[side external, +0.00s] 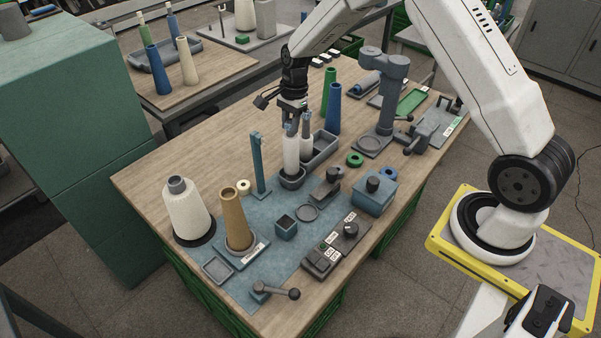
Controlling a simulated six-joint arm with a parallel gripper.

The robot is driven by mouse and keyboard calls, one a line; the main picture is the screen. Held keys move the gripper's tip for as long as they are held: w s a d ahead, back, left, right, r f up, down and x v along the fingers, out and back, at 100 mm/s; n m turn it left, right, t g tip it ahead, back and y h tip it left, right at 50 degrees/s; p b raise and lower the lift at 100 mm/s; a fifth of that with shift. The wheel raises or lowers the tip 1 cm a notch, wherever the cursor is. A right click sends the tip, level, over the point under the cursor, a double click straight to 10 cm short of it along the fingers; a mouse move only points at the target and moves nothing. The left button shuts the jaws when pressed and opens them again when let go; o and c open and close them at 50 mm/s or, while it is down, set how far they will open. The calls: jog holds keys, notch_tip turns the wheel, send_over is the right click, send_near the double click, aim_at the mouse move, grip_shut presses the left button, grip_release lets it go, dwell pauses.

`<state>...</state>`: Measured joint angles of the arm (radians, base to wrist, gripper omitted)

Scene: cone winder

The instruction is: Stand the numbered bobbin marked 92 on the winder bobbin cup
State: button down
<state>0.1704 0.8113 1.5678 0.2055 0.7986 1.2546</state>
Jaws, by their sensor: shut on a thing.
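My gripper (291,121) points straight down and is shut on the grey top of a white bobbin (291,155). The bobbin is upright, with its lower end at the dark round bobbin cup (292,182) on the blue winder plate. I cannot tell whether its base rests in the cup or is just above it. A second white bobbin (306,143) with a grey top stands close behind it, at the grey tray (323,152). No number can be read on either bobbin in this view.
A blue post (258,165) stands left of the cup, and a grey lever block (327,186) is to its right. A blue cone (333,108) and green cone (328,92) stand behind. A white yarn cone (188,212) and tan cone (236,219) stand front left.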

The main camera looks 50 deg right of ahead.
jog(key=shift+f, duration=1.25)
dwell(0.8)
jog(key=shift+c, duration=1.9)
grip_release()
jog(key=shift+d+r, duration=0.2)
jog(key=shift+r, duration=1.1)
jog(key=shift+d+r, duration=0.2)
jog(key=shift+r, duration=1.1)
jog(key=shift+d+r, duration=0.2)
jog(key=shift+r, duration=1.1)
jog(key=shift+s+a, duration=0.1)
jog(key=s+a+r+n+t+h, duration=0.1)
jog(key=s+a+n, duration=0.2)
jog(key=s+n, duration=0.6)
jog(key=s+a+r+n+t, duration=0.1)
jog(key=s+a+n, duration=0.3)
jog(key=s+n, duration=0.5)
jog(key=s, duration=0.3)
jog(key=shift+s+r+t+h, duration=0.3)
jog(key=shift+s+h, duration=0.05)
jog(key=shift+h, duration=0.05)
